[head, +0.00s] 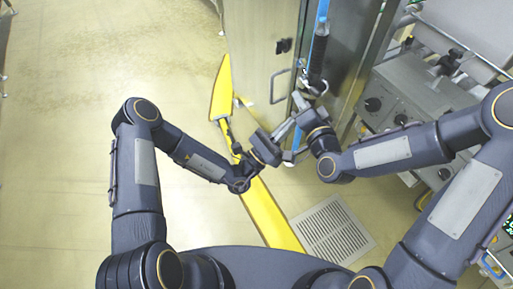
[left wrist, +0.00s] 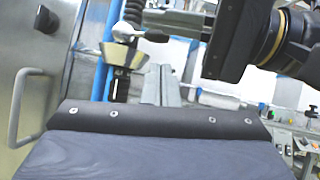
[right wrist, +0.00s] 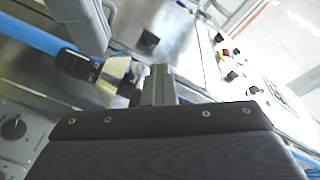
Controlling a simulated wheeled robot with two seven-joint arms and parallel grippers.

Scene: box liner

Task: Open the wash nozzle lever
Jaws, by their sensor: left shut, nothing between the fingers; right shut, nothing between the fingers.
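The wash nozzle (head: 318,58) is a dark upright piece on a blue hose beside the steel cabinet. In the left wrist view a pale cone-shaped part (left wrist: 124,55) shows just beyond my fingers, with a dark piece and a shiny rounded end above it. In the right wrist view a black fitting (right wrist: 76,64) with markings sits on the blue hose, near my fingertips. My left gripper (head: 288,127) is shut and empty, below the nozzle. My right gripper (head: 298,100) is shut and empty, close to the nozzle's lower end.
The steel cabinet door (head: 262,60) has a bar handle (head: 280,86) just left of the grippers. A control panel with knobs (head: 390,95) stands to the right. A yellow strip (head: 222,88) and a floor grate (head: 333,230) lie below. The left floor is clear.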

